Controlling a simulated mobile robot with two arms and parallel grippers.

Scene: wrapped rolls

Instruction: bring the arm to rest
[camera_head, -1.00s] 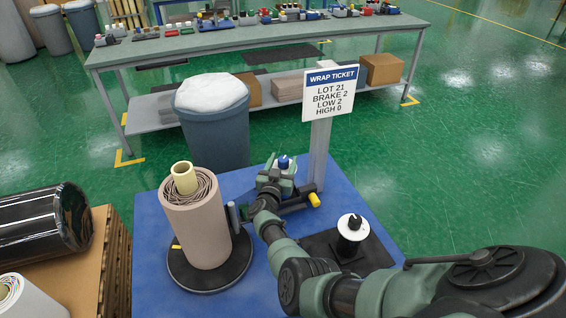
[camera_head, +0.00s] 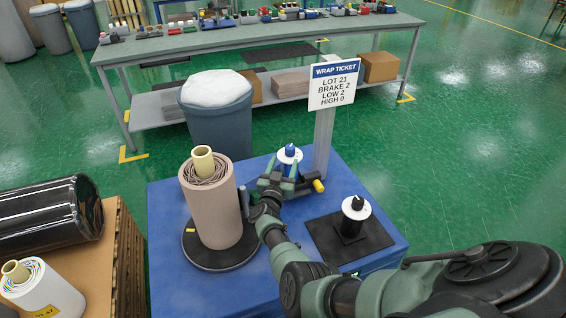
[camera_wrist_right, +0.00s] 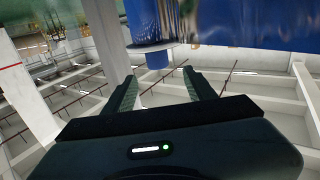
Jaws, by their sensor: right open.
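My right gripper (camera_head: 280,180) is open and empty over the blue table (camera_head: 265,265). Its two fingers (camera_wrist_right: 160,92) stand apart in the right wrist view. Just beyond the fingertips is a white disc with a blue knob (camera_head: 290,150); a blue cylindrical part also shows past the fingers in the wrist view (camera_wrist_right: 157,59). My left gripper is not in view.
A brown wrapped roll (camera_head: 212,205) stands upright on a black turntable (camera_head: 205,262) left of my arm. A white-flanged spool (camera_head: 356,208) is on the right. A sign post (camera_head: 324,145) stands close right of the gripper. A grey bin (camera_head: 220,130) is behind.

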